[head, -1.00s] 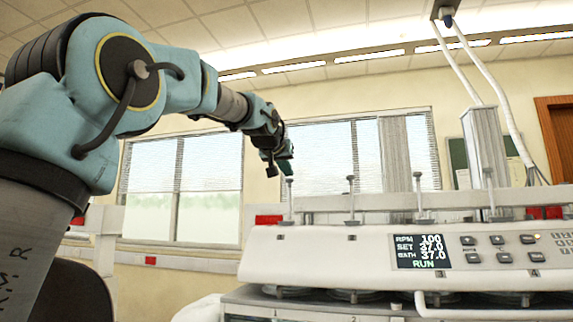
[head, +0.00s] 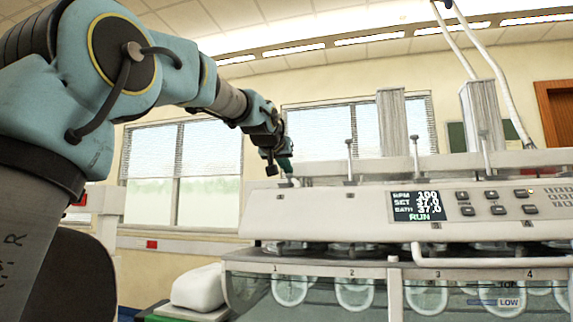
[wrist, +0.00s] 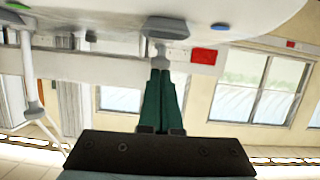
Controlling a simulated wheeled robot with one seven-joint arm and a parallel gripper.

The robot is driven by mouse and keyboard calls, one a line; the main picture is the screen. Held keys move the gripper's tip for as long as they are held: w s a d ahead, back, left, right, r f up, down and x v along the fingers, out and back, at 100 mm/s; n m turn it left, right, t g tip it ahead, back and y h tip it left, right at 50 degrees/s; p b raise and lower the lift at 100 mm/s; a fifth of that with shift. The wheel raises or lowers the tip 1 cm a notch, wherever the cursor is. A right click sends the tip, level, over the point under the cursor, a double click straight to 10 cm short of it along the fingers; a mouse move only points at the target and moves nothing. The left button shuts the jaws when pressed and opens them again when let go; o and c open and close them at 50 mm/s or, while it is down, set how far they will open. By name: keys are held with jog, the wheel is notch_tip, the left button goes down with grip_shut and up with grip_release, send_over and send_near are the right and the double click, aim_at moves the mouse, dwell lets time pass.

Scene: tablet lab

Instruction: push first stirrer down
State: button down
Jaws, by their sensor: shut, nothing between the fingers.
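The first stirrer (head: 289,183) is the leftmost one on top of the white dissolution machine (head: 330,205). Only a short stub of it shows above the housing, lower than the other stirrers. My gripper (head: 286,170) is directly above it, fingers pointing down, and appears to touch its top. In the wrist view, my shut green fingers (wrist: 160,75) meet the stirrer's top (wrist: 159,54), with the dark collar (wrist: 172,28) just beyond. Nothing is held between the fingers. Exact contact is partly hidden by the fingertips.
The second stirrer (head: 349,160), third stirrer (head: 415,158) and another stirrer (head: 485,155) stand tall to the right. The display (head: 417,205) reads RUN. Below is a water bath (head: 258,285) with several vessels.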

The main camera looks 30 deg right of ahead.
jog(key=shift+f, duration=0.35)
jog(key=shift+r+p, duration=0.55)
jog(key=shift+p, duration=0.05)
notch_tip(320, 180, up, 4)
jog(key=p, duration=0.3)
jog(key=shift+w+f, duration=0.1)
jog(key=shift+f, duration=0.05)
jog(key=b+v, duration=0.2)
jog(key=v, duration=0.8)
jog(key=shift+f+b, duration=0.2)
jog(key=shift+b, duration=0.15)
